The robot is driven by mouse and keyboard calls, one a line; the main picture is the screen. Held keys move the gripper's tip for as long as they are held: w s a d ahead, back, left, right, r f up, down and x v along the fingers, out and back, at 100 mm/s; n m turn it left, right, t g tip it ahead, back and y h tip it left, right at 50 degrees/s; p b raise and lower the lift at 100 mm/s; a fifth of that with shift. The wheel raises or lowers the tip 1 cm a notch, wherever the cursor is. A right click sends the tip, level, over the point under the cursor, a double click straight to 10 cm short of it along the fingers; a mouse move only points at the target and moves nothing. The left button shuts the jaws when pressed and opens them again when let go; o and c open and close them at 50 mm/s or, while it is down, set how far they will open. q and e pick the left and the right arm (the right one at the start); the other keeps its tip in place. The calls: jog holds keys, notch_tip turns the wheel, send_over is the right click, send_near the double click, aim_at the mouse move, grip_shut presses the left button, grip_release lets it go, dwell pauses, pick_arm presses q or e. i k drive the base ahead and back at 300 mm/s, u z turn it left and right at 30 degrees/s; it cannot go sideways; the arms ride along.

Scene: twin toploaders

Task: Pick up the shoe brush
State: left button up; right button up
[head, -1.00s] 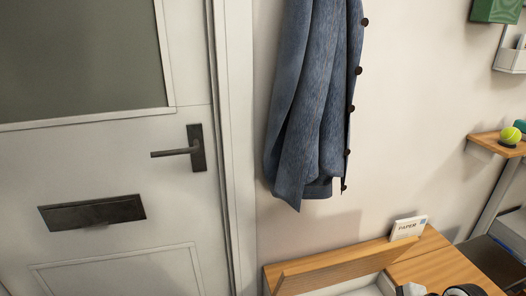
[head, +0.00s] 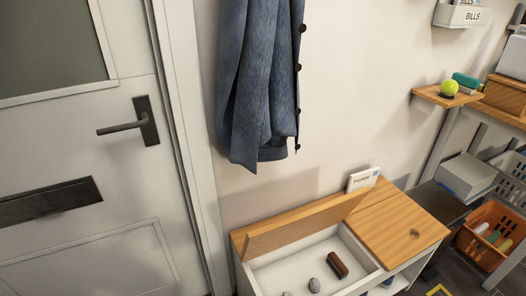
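A small brown block-shaped item with a dark side, which looks like the shoe brush (head: 337,265), lies in the open left compartment of a white bench (head: 272,280) with wooden lids. The compartment's lid (head: 300,228) is raised and tilted. Two small grey rounded objects (head: 314,285) lie near the brush, one partly cut off by the bottom edge. Neither of my grippers is in view.
The bench's right lid (head: 402,226) is shut, with a white PAPER box (head: 363,180) behind it. A denim coat (head: 262,80) hangs above. A door (head: 75,180) stands at left. An orange basket (head: 490,235) and a small shelf with a tennis ball (head: 449,87) are at right.

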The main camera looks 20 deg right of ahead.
aim_at(341, 272)
jog(key=z, duration=0.95)
jog(key=k, duration=0.2)
jog(key=z, duration=0.2)
